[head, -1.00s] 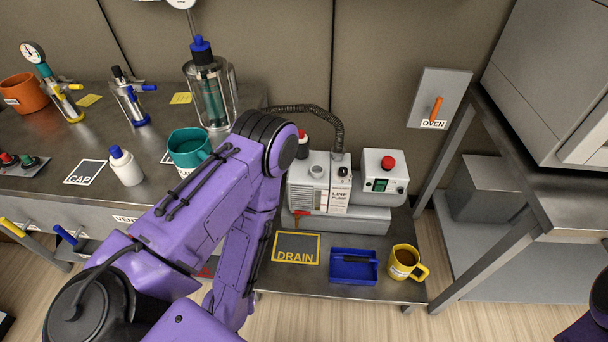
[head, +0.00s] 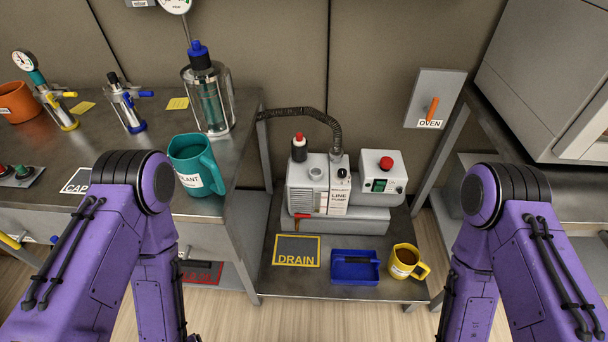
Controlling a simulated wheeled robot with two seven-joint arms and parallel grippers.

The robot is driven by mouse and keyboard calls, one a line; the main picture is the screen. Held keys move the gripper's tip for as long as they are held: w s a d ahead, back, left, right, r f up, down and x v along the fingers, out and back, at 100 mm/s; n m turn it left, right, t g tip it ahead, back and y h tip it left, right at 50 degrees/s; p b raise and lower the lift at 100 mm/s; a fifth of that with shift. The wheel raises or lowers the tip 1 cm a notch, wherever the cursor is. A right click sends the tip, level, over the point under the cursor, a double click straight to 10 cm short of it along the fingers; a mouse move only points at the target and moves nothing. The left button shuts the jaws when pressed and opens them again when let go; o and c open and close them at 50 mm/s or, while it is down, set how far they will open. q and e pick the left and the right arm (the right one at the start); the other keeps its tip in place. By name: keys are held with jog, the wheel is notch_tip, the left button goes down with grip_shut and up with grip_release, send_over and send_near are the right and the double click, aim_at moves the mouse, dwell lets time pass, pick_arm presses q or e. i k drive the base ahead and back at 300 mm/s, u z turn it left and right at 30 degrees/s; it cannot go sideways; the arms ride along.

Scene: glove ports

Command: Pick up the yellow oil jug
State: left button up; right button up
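The yellow oil jug (head: 407,262) stands upright on the low cart shelf at its front right corner. Its handle points right and dark liquid shows inside it. My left arm comes in from the left and bends down in front of the bench; its gripper is out of the picture. My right arm comes in from the right, to the right of the jug, and its gripper is also out of the picture. Nothing touches the jug.
A blue tray (head: 355,281) sits just left of the jug, then a DRAIN mat (head: 296,250). The pump (head: 320,190) stands behind them. A teal jug (head: 196,165) stands at the bench edge. The oven table is at right.

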aim_at(404, 257)
jog(key=z, duration=1.05)
jog(key=k, duration=1.05)
jog(key=u, duration=1.05)
